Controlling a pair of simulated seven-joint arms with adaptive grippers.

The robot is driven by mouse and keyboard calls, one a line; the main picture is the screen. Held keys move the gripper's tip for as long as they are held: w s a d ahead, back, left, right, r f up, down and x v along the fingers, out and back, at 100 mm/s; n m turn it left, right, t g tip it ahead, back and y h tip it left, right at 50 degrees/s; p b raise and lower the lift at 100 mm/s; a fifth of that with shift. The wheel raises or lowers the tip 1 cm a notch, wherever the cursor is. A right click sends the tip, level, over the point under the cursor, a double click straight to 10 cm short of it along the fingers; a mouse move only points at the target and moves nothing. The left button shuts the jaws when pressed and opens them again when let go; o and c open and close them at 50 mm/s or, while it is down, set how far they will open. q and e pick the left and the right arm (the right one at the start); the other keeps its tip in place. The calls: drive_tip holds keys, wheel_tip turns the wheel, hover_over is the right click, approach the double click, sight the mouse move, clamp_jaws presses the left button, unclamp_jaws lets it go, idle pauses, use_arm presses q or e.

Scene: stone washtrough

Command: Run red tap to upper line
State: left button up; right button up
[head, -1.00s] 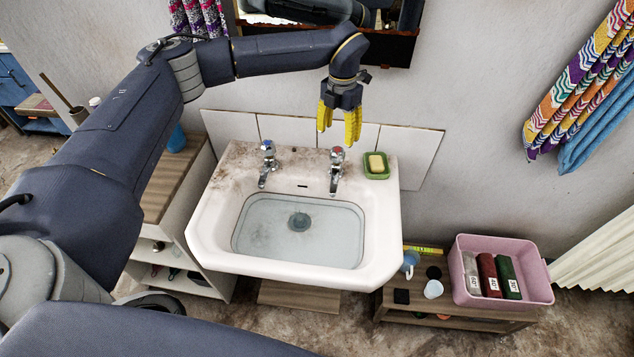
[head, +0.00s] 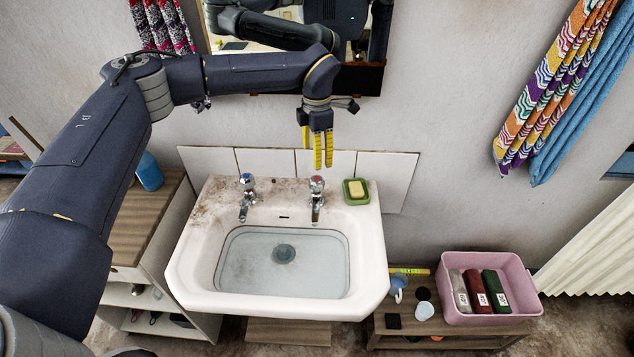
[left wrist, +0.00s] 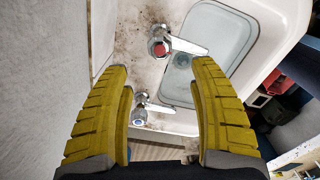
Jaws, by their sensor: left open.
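The red tap (head: 317,197), chrome with a red-marked top, stands on the right of the basin's back ledge. It also shows in the left wrist view (left wrist: 160,45), beyond and between my fingers. The blue-marked tap (head: 248,196) stands to its left. The white basin (head: 190,275) holds clear water (head: 250,268) with a dark round plug (head: 284,253) under it. A thin line runs around the bowl; I cannot tell lines apart. My left gripper (head: 318,165), with yellow fingers, is open and empty, above the red tap and apart from it. My right gripper is not in view.
A green dish with yellow soap (head: 356,190) sits right of the red tap. A mirror (head: 368,45) hangs behind my left arm. A pink crate (head: 450,300) with rolled towels and a low shelf (head: 376,330) stand right. A wooden cabinet (head: 140,225) stands left.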

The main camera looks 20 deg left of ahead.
sight(317, 178)
use_arm(q)
wheel_tip(317, 178, down, 11)
drive_tip(key=shift+f, duration=0.2)
idle(0.3)
drive_tip(key=shift+c, duration=0.2)
drive_tip(key=c, duration=1.2)
drive_tip(key=shift+n, duration=1.6)
drive_tip(key=shift+c, duration=0.3)
drive_tip(key=o, duration=1.3)
wheel_tip(317, 178, up, 12)
